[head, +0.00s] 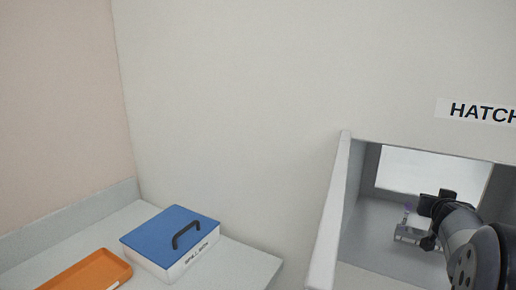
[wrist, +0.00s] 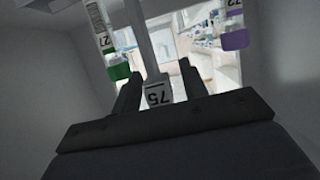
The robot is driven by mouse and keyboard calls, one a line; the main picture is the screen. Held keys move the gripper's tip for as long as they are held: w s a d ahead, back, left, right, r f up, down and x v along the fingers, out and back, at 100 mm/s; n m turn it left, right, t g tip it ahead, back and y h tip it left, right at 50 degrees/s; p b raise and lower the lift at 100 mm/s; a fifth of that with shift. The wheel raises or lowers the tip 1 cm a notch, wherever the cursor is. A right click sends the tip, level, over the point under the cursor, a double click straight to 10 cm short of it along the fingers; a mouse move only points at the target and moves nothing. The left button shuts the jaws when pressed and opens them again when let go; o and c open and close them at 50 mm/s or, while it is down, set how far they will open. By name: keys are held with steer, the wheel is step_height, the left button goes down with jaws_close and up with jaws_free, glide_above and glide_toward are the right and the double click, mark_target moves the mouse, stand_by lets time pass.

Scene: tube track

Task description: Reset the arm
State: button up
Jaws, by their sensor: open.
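My arm reaches through the hatch opening at the right of the head view. My gripper (head: 437,203) is inside the hatch, close above a small pale rack (head: 409,233), partly hidden by the arm. In the wrist view my gripper (wrist: 160,82) is open, its two dark fingers apart. A pale narrow piece (wrist: 150,45) with a white label, seemingly an upside-down 75, shows between the fingers; I cannot tell if they touch it. A green-capped tube (wrist: 117,70) is left of the fingers and a purple-capped tube (wrist: 234,40) is right of them.
A white box with a blue lid (head: 170,236) and an orange tray (head: 88,272) are on the pale counter (head: 245,262) at left.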

steer(key=r+p+v, duration=0.1)
steer(key=p+v, duration=0.2)
steer(key=v, duration=0.9)
steer(key=b+x, duration=0.1)
steer(key=x, duration=0.3)
steer(key=b+x, duration=0.1)
steer(key=x, duration=0.3)
steer(key=b+x, duration=0.1)
steer(key=x, duration=0.3)
steer(key=shift+w+d+f+b, duration=0.1)
steer(key=shift+f+b, duration=0.25)
steer(key=shift+f, duration=0.15)
steer(key=r+p, duration=0.3)
steer(key=shift+s, duration=0.25)
step_height(320, 180, up, 5)
steer(key=p, duration=0.5)
steer(key=shift+w+f, duration=0.1)
steer(key=s+a+p, duration=0.1)
steer(key=s+a, duration=0.4)
steer(key=s, duration=0.3)
steer(key=s+a+p, duration=0.1)
steer(key=s+a, duration=0.4)
steer(key=s, duration=0.3)
steer(key=shift+s+a+f, duration=0.2)
steer(key=shift+s+a, duration=0.05)
steer(key=shift+s, duration=0.15)
steer(key=shift+f, duration=0.1)
